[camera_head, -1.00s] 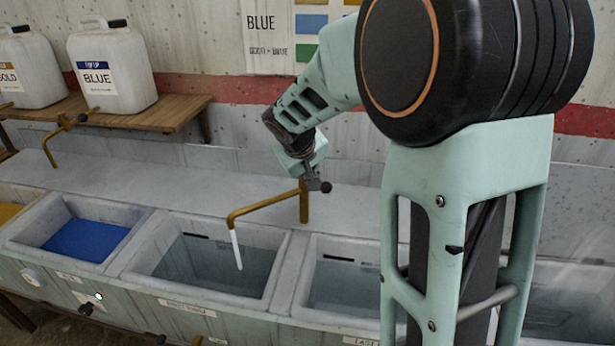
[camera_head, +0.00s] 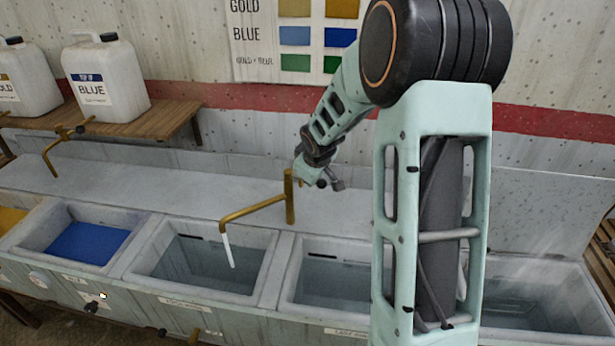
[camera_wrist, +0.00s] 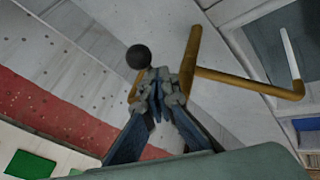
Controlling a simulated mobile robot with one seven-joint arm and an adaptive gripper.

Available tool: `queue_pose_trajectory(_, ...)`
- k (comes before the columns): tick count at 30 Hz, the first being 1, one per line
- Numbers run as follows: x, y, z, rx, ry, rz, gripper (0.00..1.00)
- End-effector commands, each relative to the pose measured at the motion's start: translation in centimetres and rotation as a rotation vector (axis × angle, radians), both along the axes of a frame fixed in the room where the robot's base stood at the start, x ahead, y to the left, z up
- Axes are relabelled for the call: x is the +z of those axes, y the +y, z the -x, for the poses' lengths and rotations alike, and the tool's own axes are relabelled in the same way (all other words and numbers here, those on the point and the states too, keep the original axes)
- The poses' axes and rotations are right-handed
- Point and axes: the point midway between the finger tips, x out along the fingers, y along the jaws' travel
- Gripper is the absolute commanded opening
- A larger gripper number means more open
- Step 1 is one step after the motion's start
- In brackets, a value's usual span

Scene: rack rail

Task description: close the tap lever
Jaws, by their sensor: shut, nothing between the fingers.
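The brass tap (camera_head: 290,200) stands on the ledge behind the basins. Its spout reaches left over a grey basin, and a white stream (camera_head: 229,250) runs from its mouth. The stream also shows in the wrist view (camera_wrist: 287,50), beside the tap's spout (camera_wrist: 250,84). The lever ends in a black ball knob (camera_head: 321,183), just right of the post; the knob is clear in the wrist view (camera_wrist: 138,57). My gripper (camera_head: 337,184) is shut and empty, close beside the knob. Its fingertips (camera_wrist: 160,76) partly hide the lever; I cannot tell whether they touch it.
Several basins line the front, one with blue liquid (camera_head: 88,242). Another brass tap (camera_head: 60,145) and white jugs (camera_head: 104,75) on a wooden shelf (camera_head: 150,122) are at the left. The wall with a colour chart (camera_head: 290,40) rises behind.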

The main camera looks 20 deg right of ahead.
Motion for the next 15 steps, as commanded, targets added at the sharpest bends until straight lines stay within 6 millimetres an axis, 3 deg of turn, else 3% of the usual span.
queue_pose_trajectory(15,-0.04,-1.31,-0.94,-0.004,0.001,0.000,0.00)
